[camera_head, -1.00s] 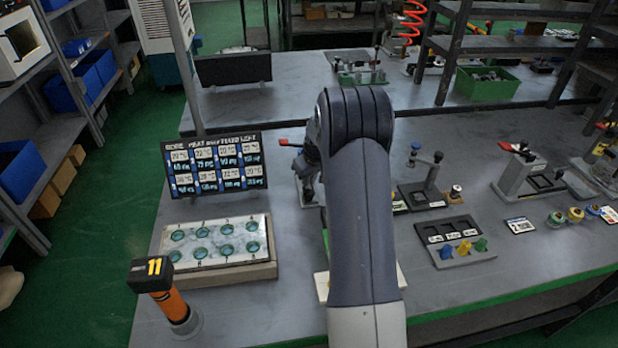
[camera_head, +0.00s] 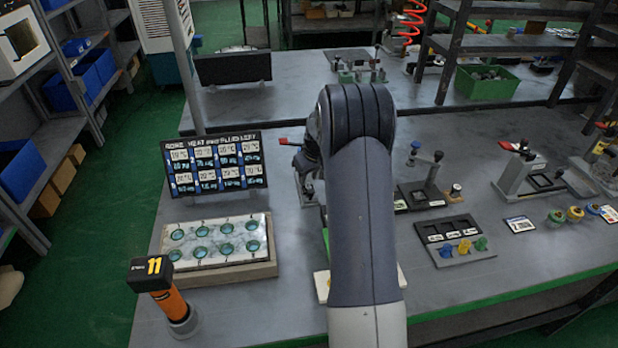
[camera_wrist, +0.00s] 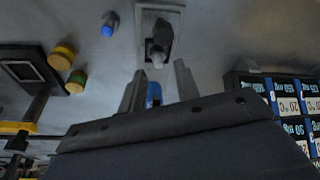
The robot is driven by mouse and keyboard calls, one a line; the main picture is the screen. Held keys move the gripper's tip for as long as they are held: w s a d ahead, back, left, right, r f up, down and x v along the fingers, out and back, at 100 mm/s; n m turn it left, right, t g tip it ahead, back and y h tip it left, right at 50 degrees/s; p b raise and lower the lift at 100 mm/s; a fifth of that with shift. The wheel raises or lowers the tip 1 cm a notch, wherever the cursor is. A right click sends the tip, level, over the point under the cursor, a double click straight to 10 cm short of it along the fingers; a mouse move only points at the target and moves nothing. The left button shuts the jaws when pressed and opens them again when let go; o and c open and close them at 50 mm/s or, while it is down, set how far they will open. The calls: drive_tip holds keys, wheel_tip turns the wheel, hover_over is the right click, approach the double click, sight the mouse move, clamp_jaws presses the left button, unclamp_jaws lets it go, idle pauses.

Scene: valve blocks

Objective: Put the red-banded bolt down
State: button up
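I cannot make out a red-banded bolt in either view. In the wrist view my gripper (camera_wrist: 160,80) has its two fingers apart, with a visible gap between them. A small blue piece (camera_wrist: 153,94) shows in the gap, low between the fingers, and seems to touch neither. Beyond the fingertips is a grey fixture (camera_wrist: 160,20) with a dark upright part. In the head view my arm hides the gripper and the bench just beyond it.
A tray of round green-blue wells (camera_head: 215,243) lies left of my arm, with a display board (camera_head: 214,162) behind it. An orange post (camera_head: 172,302) stands front left. A dark block with three slots (camera_head: 448,230) and toggle clamps (camera_head: 528,172) stand to the right.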

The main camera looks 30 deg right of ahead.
sight(315, 197)
drive_tip(key=v, duration=1.1)
drive_tip(key=shift+b, duration=0.4)
